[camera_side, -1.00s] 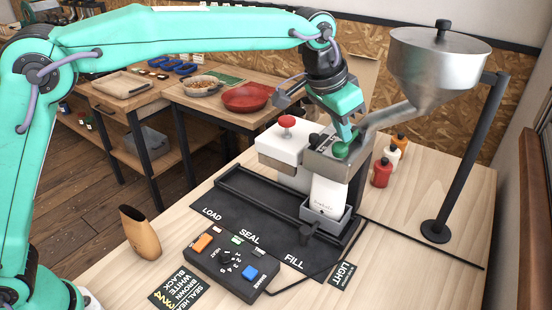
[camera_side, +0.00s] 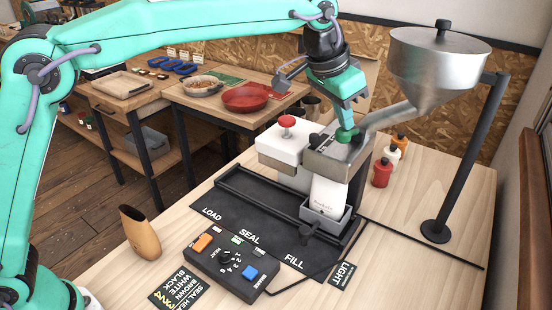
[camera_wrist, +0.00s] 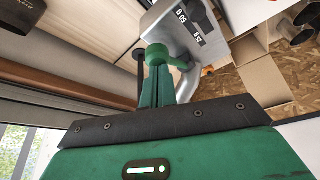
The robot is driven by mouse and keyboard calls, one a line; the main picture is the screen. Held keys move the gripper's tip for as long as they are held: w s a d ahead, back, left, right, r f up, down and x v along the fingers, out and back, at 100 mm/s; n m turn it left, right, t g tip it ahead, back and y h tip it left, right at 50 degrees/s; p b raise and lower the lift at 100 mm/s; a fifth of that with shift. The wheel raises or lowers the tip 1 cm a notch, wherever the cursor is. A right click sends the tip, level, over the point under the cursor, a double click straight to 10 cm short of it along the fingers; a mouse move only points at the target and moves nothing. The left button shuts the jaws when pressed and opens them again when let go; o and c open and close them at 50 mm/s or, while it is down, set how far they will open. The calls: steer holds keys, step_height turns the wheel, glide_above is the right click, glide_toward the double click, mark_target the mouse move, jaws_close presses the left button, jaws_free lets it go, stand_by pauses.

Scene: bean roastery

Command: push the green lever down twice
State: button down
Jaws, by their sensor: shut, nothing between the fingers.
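The green lever (camera_side: 346,134) is on the grey dispenser box (camera_side: 340,152) under the steel hopper (camera_side: 440,65), and its round knob is raised. My gripper (camera_side: 345,122) is shut and empty, pointing down with its tips right at the knob's top; I cannot tell whether they touch. In the wrist view the green knob (camera_wrist: 157,53) shows just beyond the closed fingers (camera_wrist: 166,80). A white pouch (camera_side: 327,192) stands upright in a grey holder (camera_side: 325,217) below the dispenser, beside the FILL label.
A white sealer with a red knob (camera_side: 287,121) stands close left of the dispenser. Several sauce-like bottles (camera_side: 382,172) stand to its right, then the hopper's black post (camera_side: 465,165). A button box (camera_side: 228,262) and a tan scoop-like cup (camera_side: 140,232) are in front.

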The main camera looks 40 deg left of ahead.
steer(key=shift+r, duration=1.55)
steer(key=shift+a, duration=0.15)
stand_by(0.6)
steer(key=shift+s+a+r, duration=0.1)
steer(key=shift+a, duration=0.15)
steer(key=s+a+r+n+t+y, duration=0.1)
steer(key=s+a+n, duration=0.1)
steer(key=s+a, duration=0.6)
steer(key=s+a+n, duration=0.1)
steer(key=s+a, duration=0.4)
steer(key=a, duration=0.6)
steer(key=s+a+f+n, duration=0.1)
steer(key=s+a+f, duration=0.4)
steer(key=s, duration=0.3)
steer(key=s+a+f+n+y, duration=0.1)
steer(key=s+a+f+n, duration=0.1)
steer(key=s+a+f, duration=0.2)
steer(key=s+f, duration=0.2)
steer(key=s, duration=0.2)
steer(key=shift+s+a+t, duration=0.25)
steer(key=shift+a+t, duration=0.05)
steer(key=shift+a, duration=0.1)
